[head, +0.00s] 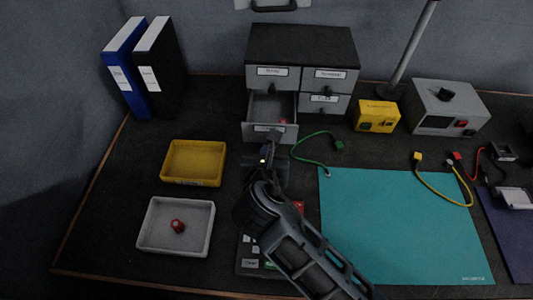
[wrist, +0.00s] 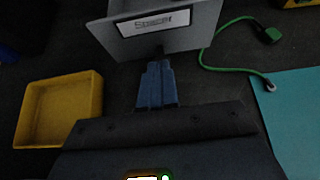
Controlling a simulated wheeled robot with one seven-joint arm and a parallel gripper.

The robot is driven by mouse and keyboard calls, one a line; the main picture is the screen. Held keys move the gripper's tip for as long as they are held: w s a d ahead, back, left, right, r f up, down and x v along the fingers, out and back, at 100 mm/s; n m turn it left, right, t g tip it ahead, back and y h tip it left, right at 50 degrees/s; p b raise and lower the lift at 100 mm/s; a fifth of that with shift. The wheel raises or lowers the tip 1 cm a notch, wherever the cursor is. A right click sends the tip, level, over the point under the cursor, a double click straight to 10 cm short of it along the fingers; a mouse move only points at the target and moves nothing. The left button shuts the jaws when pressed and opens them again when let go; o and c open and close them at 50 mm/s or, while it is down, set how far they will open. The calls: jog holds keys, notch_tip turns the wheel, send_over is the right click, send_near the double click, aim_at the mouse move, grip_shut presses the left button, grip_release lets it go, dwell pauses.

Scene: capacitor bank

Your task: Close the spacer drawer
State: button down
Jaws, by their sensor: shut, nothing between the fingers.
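The spacer drawer (head: 253,133) is the lower left drawer of a small grey cabinet (head: 300,45) with a black top. It stands pulled out, its inside open to view with a small red piece (head: 283,121) in it. Its labelled front (wrist: 120,42) fills the top of the wrist view, with the dark knob partly hidden behind my fingertips. My gripper (head: 273,146) is shut and empty, low in front of the drawer front. In the wrist view its blue-grey fingers (wrist: 157,66) point at the knob; whether they touch it I cannot tell.
A yellow tray (head: 164,177) and a grey tray (head: 145,243) with a red part lie left of my arm. A green cable (head: 305,160) lies close right of the drawer. A teal mat (head: 405,225) lies to the right. A yellow box (head: 377,116) stands right of the cabinet.

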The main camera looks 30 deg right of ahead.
jog(key=p, duration=0.5)
send_near(270, 114)
jog(key=x, duration=0.2)
jog(key=r+x, duration=0.1)
jog(key=x, duration=0.2)
jog(key=shift+w+d, duration=0.3)
jog(key=shift+r, duration=0.1)
